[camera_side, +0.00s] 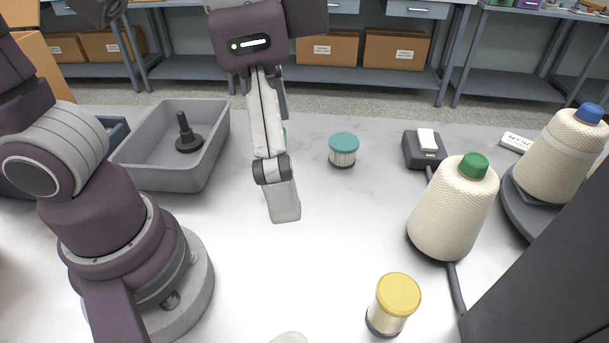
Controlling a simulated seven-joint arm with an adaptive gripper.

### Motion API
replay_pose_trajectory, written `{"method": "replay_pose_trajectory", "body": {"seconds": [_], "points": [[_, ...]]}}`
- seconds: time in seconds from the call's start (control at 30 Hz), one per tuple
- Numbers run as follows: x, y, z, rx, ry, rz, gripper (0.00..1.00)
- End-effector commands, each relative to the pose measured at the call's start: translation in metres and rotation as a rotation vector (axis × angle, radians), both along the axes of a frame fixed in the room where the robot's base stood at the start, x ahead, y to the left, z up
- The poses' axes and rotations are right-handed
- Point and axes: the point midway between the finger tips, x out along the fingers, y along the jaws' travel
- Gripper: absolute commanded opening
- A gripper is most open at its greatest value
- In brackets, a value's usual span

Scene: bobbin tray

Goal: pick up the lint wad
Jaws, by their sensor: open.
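A pale, off-white rounded thing (290,338) shows at the bottom edge of the view, mostly cut off. It may be the lint wad, but too little of it shows to tell. My gripper (282,203) points down over the middle of the table. It is open, with nothing seen between its fingers; the near finger hides most of the far one. It is apart from the pale thing, which lies nearer the camera. A bit of something green behind the fingers is mostly hidden.
A grey tray (152,182) with a dark spindle (186,135) stands left. A teal-capped jar (343,150) is behind right, a yellow-capped jar (394,302) in front right. Thread cones (450,215) (560,150) and a dark switch box (424,150) stand right. The table's middle is clear.

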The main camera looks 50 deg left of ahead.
Motion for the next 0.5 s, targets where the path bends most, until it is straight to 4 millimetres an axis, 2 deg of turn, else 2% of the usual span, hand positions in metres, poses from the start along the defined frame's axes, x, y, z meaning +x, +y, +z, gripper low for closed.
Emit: {"method": "replay_pose_trajectory", "body": {"seconds": [0.03, 0.1, 0.23, 0.33, 0.43, 0.5], "points": [[0.014, 0.029, -0.003, -0.031, -0.056, 0.119, 1.0], [0.026, 0.067, -0.011, -0.067, -0.141, 0.266, 1.0], [0.03, 0.122, -0.026, -0.1, -0.28, 0.478, 1.0], [0.028, 0.141, -0.034, -0.105, -0.338, 0.556, 1.0], [0.027, 0.145, -0.036, -0.105, -0.354, 0.572, 1.0], [0.027, 0.145, -0.036, -0.105, -0.353, 0.571, 0.93]]}}
